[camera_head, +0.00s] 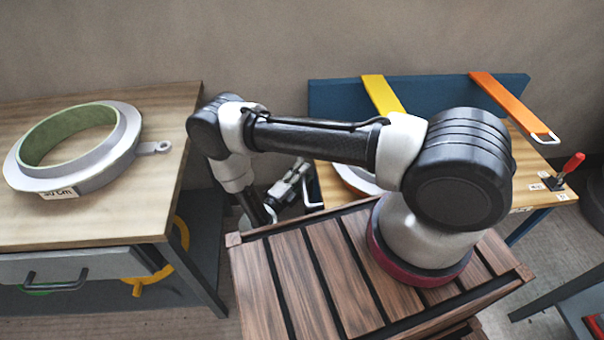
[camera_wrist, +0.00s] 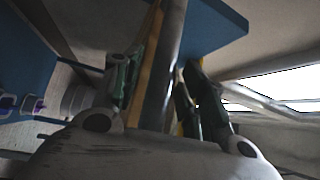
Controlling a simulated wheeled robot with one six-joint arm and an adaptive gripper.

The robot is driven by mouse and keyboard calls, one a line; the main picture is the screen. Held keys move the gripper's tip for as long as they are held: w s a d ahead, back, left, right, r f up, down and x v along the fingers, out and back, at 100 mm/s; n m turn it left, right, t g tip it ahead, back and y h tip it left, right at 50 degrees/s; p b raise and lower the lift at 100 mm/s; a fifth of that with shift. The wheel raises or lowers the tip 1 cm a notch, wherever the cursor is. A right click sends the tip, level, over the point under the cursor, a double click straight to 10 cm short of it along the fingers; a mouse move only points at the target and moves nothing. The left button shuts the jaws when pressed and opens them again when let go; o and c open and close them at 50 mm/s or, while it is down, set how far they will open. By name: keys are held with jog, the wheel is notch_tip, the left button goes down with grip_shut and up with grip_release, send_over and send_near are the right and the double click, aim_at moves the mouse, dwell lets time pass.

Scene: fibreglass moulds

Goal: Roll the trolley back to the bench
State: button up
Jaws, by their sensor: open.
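A table with blue legs and a blue back panel (camera_head: 335,98), which looks like the trolley, stands at the right in the head view. A wooden-topped bench (camera_head: 165,110) with a drawer stands at the left. My gripper (camera_head: 288,187) hangs low between the two, close to the pale loop and partly hidden. In the wrist view my gripper (camera_wrist: 162,65) has its fingers apart. A grey bar (camera_wrist: 168,50) runs between them in the picture; I cannot tell whether they touch it.
A grey ring mould (camera_head: 85,170) with a green inside lies on the bench. A yellow strip (camera_head: 383,95) and an orange strip (camera_head: 510,100) lean over the blue panel. A red-handled clamp (camera_head: 568,168) sits at the right table's edge. A dark gap separates the tables.

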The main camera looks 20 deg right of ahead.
jog(key=shift+d, duration=0.1)
grip_shut()
